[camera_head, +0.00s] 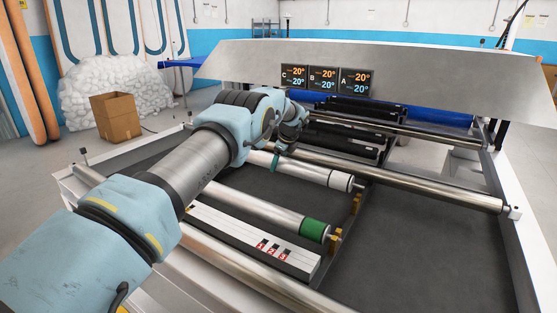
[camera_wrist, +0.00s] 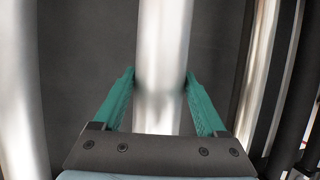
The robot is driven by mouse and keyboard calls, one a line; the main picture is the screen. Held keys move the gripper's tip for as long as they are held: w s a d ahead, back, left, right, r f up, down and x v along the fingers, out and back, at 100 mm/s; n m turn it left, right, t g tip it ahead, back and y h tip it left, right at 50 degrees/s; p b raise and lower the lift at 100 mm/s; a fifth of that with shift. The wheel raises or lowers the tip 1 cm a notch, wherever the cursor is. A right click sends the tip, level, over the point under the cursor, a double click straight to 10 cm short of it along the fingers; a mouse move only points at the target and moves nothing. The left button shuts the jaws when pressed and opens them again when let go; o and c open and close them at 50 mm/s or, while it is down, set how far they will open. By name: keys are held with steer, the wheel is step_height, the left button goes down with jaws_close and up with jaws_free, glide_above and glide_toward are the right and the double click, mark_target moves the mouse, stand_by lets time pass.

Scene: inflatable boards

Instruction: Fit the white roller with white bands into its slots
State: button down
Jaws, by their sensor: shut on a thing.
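My gripper (camera_head: 277,160) is shut on a pale metallic roller (camera_head: 325,175). The roller has a white band (camera_head: 341,181) near its right end; its left end is hidden behind my arm. In the wrist view my two teal fingers (camera_wrist: 160,76) lie on either side of the roller (camera_wrist: 163,40), which runs up the picture between them. In the head view the roller's right end is near a yellow slot bracket (camera_head: 356,204) on the frame. I cannot tell whether it touches the bracket. The left-hand slot is not visible.
A second roller with a green band (camera_head: 314,230) lies nearer, its end by another yellow bracket (camera_head: 337,240). A white bar marked 1, 2, 3 (camera_head: 300,262) is in front. A long steel roller (camera_head: 440,190) and dark rollers (camera_head: 345,142) lie behind. A cardboard box (camera_head: 113,117) stands back left.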

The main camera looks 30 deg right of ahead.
mark_target(283, 161)
steer(key=shift+f+b, duration=0.4)
steer(key=shift+f, duration=0.5)
steer(key=shift+f+b, duration=1.5)
steer(key=shift+f, duration=0.45)
stand_by(1.6)
steer(key=shift+c, duration=1.4)
jaws_free()
steer(key=shift+o, duration=1.4)
steer(key=b+v, duration=0.2)
steer(key=v, duration=0.8)
steer(key=shift+s+r, duration=0.2)
steer(key=shift+r, duration=0.15)
